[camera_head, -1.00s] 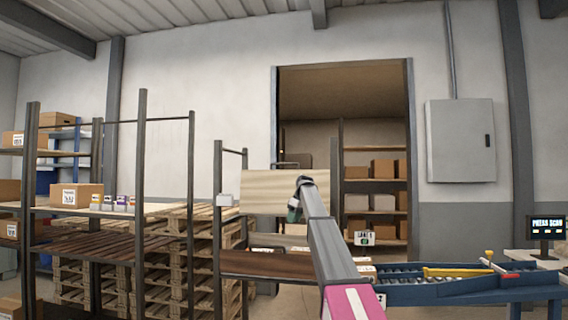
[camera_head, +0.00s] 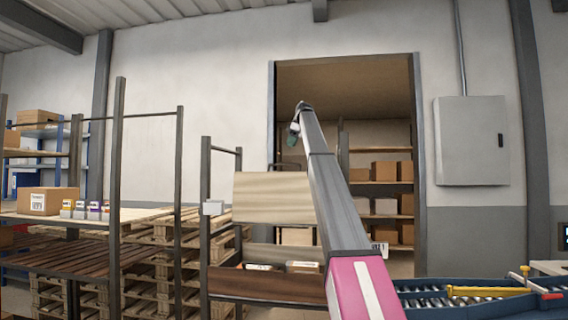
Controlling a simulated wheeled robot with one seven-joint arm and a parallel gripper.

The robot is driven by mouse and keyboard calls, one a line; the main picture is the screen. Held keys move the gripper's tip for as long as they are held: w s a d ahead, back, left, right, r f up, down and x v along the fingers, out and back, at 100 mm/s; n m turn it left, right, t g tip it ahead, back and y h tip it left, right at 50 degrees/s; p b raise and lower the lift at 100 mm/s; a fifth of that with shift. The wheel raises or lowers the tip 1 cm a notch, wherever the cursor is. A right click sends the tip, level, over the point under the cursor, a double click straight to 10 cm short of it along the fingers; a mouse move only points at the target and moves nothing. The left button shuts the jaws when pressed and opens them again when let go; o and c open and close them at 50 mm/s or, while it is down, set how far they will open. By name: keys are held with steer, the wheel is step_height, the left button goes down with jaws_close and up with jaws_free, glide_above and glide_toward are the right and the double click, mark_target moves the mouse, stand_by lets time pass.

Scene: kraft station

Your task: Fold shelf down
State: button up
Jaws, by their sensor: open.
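The light wooden shelf panel (camera_head: 270,197) stands raised, its broad face toward me, in the narrow dark-framed rack (camera_head: 205,230) near the middle. My arm reaches up from the lower right. My gripper (camera_head: 293,128) is small and dark at its far end, in front of the doorway. In the picture it is above the panel's upper right corner, with a gap between them. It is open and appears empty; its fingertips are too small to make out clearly.
A dark brown lower shelf (camera_head: 265,285) with small boxes behind it sits below the panel. Stacked pallets (camera_head: 160,270) and a rack with a cardboard box (camera_head: 48,201) are at left. A blue roller conveyor (camera_head: 460,297) is at lower right. A wall cabinet (camera_head: 471,141) hangs right of the doorway.

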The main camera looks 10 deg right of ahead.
steer(key=x, duration=1)
steer(key=shift+s, duration=0.1)
jaws_close()
